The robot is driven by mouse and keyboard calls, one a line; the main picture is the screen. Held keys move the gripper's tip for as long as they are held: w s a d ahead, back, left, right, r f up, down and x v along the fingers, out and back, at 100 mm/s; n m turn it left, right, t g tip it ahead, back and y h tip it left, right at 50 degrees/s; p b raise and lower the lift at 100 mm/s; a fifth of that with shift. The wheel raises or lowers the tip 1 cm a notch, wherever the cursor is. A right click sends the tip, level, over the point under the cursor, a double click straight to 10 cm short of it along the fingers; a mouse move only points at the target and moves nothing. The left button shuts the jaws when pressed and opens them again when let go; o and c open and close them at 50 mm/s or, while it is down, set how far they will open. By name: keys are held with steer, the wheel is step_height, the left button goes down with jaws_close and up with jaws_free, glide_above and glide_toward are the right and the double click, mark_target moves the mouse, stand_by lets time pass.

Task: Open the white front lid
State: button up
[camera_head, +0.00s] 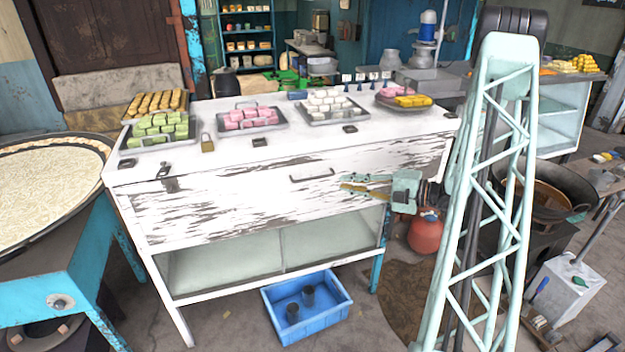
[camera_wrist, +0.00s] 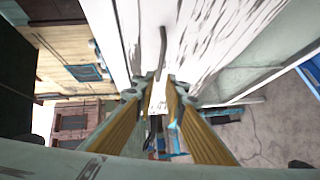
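The white front lid (camera_head: 235,205) is the peeling white front panel of the table, and it stands upright, flush with the front. Its dark handle (camera_head: 312,176) is a thin bar near the upper middle. My gripper (camera_head: 343,184) is in front of the panel, just right of the handle. Its two tan fingers are parted with nothing seen between them. In the wrist view, the handle (camera_wrist: 163,45) lies beyond the fingertips (camera_wrist: 161,83), and the panel (camera_wrist: 205,40) shows around it. I cannot tell whether a fingertip touches the panel.
A metal latch (camera_head: 166,172) is at the panel's upper left, and a brass padlock (camera_head: 207,143) stands on the tabletop (camera_head: 290,148). Trays of sweets sit further back. A blue crate (camera_head: 337,308) is on the floor below, and a red container (camera_head: 425,235) stands at the right.

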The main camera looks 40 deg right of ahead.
mark_target(315, 178)
steer(key=shift+w, duration=0.1)
steer(key=shift+b+x, duration=0.9)
steer(key=shift+x, duration=5.9)
steer(key=shift+f, duration=0.1)
jaws_close()
steer(key=shift+s+f, duration=0.1)
steer(key=shift+s, duration=0.1)
